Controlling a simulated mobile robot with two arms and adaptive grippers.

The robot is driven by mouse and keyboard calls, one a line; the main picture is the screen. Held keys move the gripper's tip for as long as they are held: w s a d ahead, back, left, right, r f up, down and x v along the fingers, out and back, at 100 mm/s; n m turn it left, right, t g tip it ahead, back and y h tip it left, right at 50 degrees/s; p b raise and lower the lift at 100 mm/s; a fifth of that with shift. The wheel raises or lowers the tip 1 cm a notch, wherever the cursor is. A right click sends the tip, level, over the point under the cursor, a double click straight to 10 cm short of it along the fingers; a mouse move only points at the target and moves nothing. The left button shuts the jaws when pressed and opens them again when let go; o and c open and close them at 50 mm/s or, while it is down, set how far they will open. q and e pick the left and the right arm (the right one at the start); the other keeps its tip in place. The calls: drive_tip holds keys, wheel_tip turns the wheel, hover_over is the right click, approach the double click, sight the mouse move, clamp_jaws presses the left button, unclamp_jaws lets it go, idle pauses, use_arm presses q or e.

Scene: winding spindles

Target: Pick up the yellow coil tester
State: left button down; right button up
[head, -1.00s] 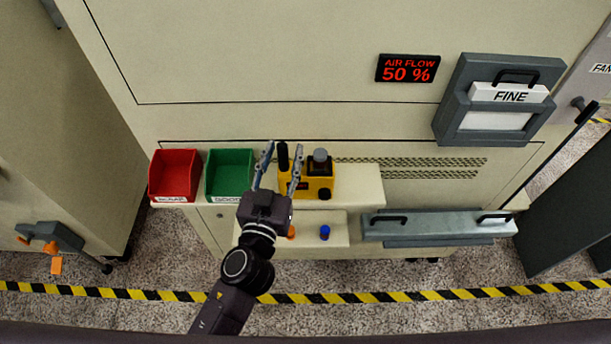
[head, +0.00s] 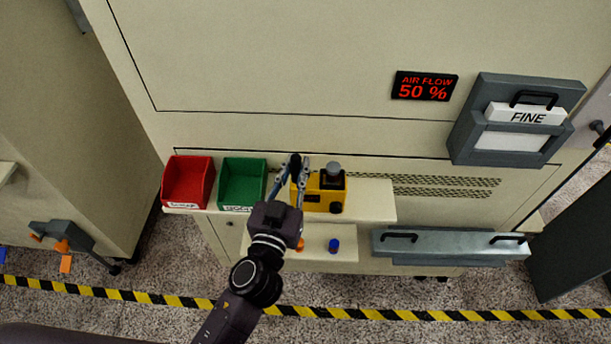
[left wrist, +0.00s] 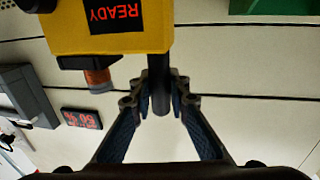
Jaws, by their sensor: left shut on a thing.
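The yellow coil tester (head: 322,190) stands upright on the cream shelf, with a grey knob on top and a black upright handle (head: 295,166) at its left side. My left gripper (head: 295,172) is shut on that handle. In the left wrist view the yellow body (left wrist: 68,32) appears upside down with a red READY display, and the handle (left wrist: 159,70) runs between the fingertips. My right gripper is not in view.
A red bin (head: 188,183) and a green bin (head: 242,185) stand left of the tester. An orange piece and a blue piece (head: 334,245) are on the lower shelf (head: 315,254). A grey ledge with black handles (head: 450,244) is at right. The upper shelf is clear right of the tester.

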use_arm(q)
drive_tip(key=shift+r, duration=0.75)
wheel_tip(320, 180, up, 7)
drive_tip(key=shift+r+p, duration=0.15)
drive_tip(key=shift+p, duration=1.05)
wheel_tip(320, 180, up, 11)
drive_tip(key=shift+r, duration=0.15)
drive_tip(key=shift+f+b, duration=6.9)
drive_tip(key=shift+f, duration=2.55)
drive_tip(key=shift+f+b, duration=0.4)
drive_tip(key=shift+f, duration=0.3)
